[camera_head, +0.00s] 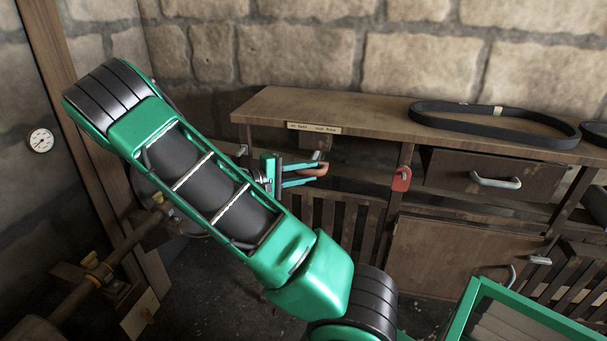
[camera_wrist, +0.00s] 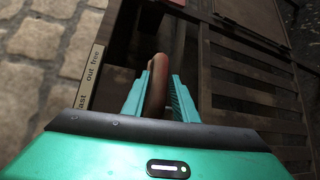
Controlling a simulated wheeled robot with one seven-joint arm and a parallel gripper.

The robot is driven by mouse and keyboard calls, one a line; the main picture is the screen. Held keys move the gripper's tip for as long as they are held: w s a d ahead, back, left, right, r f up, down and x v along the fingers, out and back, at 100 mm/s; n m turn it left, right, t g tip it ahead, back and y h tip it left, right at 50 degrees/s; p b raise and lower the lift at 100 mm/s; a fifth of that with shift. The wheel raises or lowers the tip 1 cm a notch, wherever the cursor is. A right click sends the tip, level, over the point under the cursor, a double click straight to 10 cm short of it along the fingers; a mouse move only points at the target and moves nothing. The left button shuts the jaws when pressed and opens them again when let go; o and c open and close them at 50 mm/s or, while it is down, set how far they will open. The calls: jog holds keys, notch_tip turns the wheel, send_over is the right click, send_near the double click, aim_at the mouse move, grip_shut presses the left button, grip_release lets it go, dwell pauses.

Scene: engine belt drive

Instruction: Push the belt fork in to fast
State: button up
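The brown rounded handle of what looks like the belt fork (camera_wrist: 157,88) stands between my fingers in the wrist view. In the head view its handle (camera_head: 314,171) shows at the front edge of the bench, below the label strip. My gripper (camera_wrist: 160,80) is open around the handle, one finger on each side. The left finger looks very close to it; I cannot tell whether it touches. A narrow gap shows at the right finger. In the head view my gripper (camera_head: 318,170) points right at the handle. The label strip (camera_wrist: 90,77) reads "fast", "out", "free".
A wooden bench (camera_head: 370,106) carries a black belt (camera_head: 495,120). A red padlock-like tag (camera_head: 401,179) hangs on the bench front, left of a drawer (camera_head: 490,172). A stone wall stands behind. A shaft (camera_head: 130,243) and a gauge (camera_head: 41,140) are at left.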

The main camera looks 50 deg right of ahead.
jog(key=shift+o, duration=0.5)
jog(key=shift+a+r, duration=0.1)
jog(key=v, duration=1)
jog(key=shift+w+a, duration=0.25)
jog(key=shift+a, duration=0.05)
jog(key=s+d+f+m+y, duration=0.1)
jog(key=s+f+m+y, duration=0.15)
jog(key=s+y, duration=0.8)
jog(key=s+a+r+m+t+y, duration=0.2)
jog(key=s+a+r+t+y, duration=0.3)
jog(key=s+a, duration=0.5)
jog(key=shift+s+a+r, duration=0.4)
jog(key=shift+s+r, duration=0.15)
jog(key=shift+s, duration=1.1)
